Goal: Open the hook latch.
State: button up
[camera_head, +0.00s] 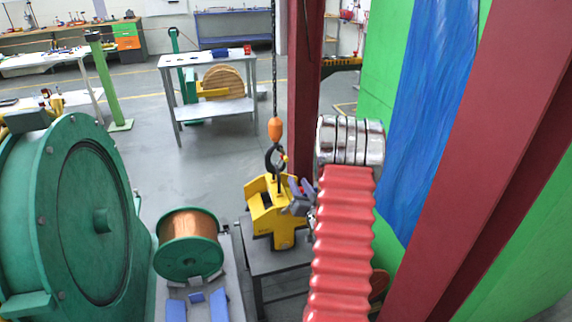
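A black hook (275,160) hangs below an orange block (275,129) on a chain in the middle of the head view. A small red and yellow piece at the hook's right side may be its latch; it is too small to tell whether it is open or shut. The hook's lower end meets the top of a yellow lifting device (275,210). My gripper (298,192) shows as small blue-grey parts just below and right of the hook, in front of the device's right side. My red ribbed arm partly hides it, and its opening and any contact are unclear.
The yellow device stands on a dark table (270,262). A copper wire spool (189,244) and a large green drum (85,215) are at left. A red column (304,80) rises close behind the arm. Open floor lies behind the hook.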

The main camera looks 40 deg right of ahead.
aim_at(286, 160)
jog(key=shift+w, duration=0.15)
jog(key=x, duration=1.3)
jog(key=shift+w+d, duration=0.15)
jog(key=shift+w, duration=0.05)
jog(key=shift+c, duration=0.3)
grip_shut()
jog(key=shift+a, duration=0.35)
jog(key=shift+d, duration=0.3)
